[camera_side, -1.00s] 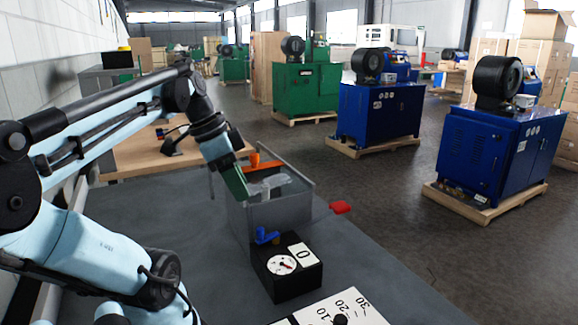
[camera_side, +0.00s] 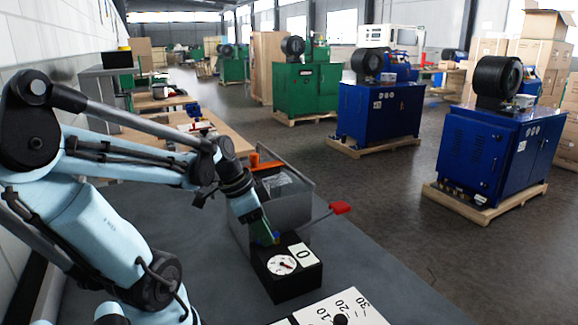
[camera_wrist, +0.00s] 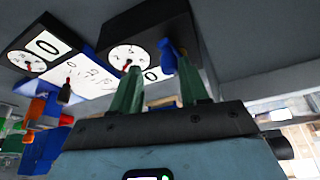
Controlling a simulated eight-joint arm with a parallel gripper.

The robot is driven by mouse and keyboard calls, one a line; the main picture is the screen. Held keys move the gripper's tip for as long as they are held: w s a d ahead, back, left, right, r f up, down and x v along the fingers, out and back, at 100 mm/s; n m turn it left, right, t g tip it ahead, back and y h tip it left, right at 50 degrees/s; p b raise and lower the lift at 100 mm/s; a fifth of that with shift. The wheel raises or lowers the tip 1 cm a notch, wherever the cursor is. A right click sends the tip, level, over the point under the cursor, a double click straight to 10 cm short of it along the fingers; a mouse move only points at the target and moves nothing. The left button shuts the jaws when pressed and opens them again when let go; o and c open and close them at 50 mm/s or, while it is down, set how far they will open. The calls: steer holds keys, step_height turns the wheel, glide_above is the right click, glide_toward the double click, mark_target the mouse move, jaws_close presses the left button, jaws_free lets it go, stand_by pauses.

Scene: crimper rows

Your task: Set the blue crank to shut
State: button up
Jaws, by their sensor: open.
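The blue crank (camera_side: 276,238) sits on top of a black box (camera_side: 288,284) with a round white dial (camera_side: 282,265) and a card marked 0. My gripper (camera_side: 267,236) has green fingers that reach down to the crank and partly hide it in the side view. In the wrist view my gripper (camera_wrist: 158,65) is open, and the blue crank (camera_wrist: 168,55) shows between the fingertips, closer to the right finger. I cannot tell whether that finger touches it. The dial (camera_wrist: 127,57) with its red needle shows beside the left finger.
A grey bin (camera_side: 296,211) with a clear bag inside stands just behind the box. An orange part (camera_side: 254,160) is at its back, and a red handle (camera_side: 340,208) sticks out to the right. A white scale card (camera_side: 337,309) lies in front. The right bench surface is clear.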

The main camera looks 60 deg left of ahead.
steer(key=n, duration=0.1)
steer(key=d+n+y, duration=0.1)
steer(key=n, duration=0.1)
steer(key=shift+w+d+n+y, duration=0.15)
steer(key=shift+w+n+y, duration=0.15)
steer(key=shift+w, duration=0.1)
steer(key=n, duration=0.2)
steer(key=w+d+n+y, duration=0.1)
steer(key=shift+w+n, duration=0.1)
steer(key=shift+n, duration=0.3)
steer(key=shift+r+y, duration=0.3)
steer(key=v, duration=1.2)
steer(key=w+d+f+m+t+h, duration=0.1)
steer(key=w+d+f+m+t, duration=0.1)
steer(key=w+d+f, duration=0.5)
steer(key=shift+w+d+f+m+h, duration=0.35)
steer(key=shift+w+d+m+h, duration=0.05)
steer(key=shift+w+d+m, duration=0.6)
steer(key=shift+a+n, duration=0.1)
steer(key=shift+n, duration=0.2)
